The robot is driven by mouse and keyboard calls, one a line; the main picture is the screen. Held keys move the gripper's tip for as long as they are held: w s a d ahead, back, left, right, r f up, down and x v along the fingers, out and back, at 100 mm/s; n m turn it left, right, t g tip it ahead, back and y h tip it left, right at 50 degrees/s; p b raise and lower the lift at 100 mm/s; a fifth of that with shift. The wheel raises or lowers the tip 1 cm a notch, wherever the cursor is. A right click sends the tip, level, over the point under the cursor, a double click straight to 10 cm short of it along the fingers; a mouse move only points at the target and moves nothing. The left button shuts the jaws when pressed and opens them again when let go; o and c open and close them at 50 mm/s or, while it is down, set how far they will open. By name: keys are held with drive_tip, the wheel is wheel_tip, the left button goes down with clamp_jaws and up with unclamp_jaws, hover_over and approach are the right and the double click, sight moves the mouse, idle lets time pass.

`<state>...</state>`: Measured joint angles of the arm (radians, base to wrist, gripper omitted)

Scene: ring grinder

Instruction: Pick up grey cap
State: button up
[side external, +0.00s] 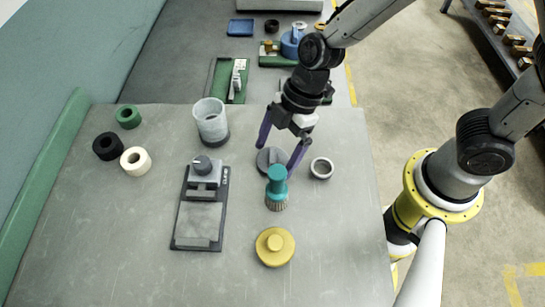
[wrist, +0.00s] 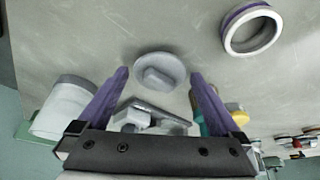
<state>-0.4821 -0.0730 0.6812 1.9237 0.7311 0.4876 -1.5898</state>
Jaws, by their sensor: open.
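The grey cap (side external: 268,160) is a round disc with a raised grip bar on top, lying flat on the grey table (side external: 330,240). In the wrist view the cap (wrist: 160,68) shows between and just beyond my two purple fingertips. My gripper (side external: 277,160) is open above the cap, with one finger to each side of it. In the side view the right finger hangs close to the teal-topped tool. My gripper (wrist: 160,73) holds nothing, and whether a finger touches the cap cannot be told.
A teal-topped brush-like tool (side external: 277,188) stands just in front of the cap. A light ring (side external: 321,168) lies to the right. A translucent cup (side external: 210,120), a grey device (side external: 204,180), a yellow lidded disc (side external: 275,246) and several rings (side external: 135,160) are around. The front right is clear.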

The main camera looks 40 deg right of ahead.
drive_tip(key=c, duration=1.1)
drive_tip(key=shift+r, duration=0.1)
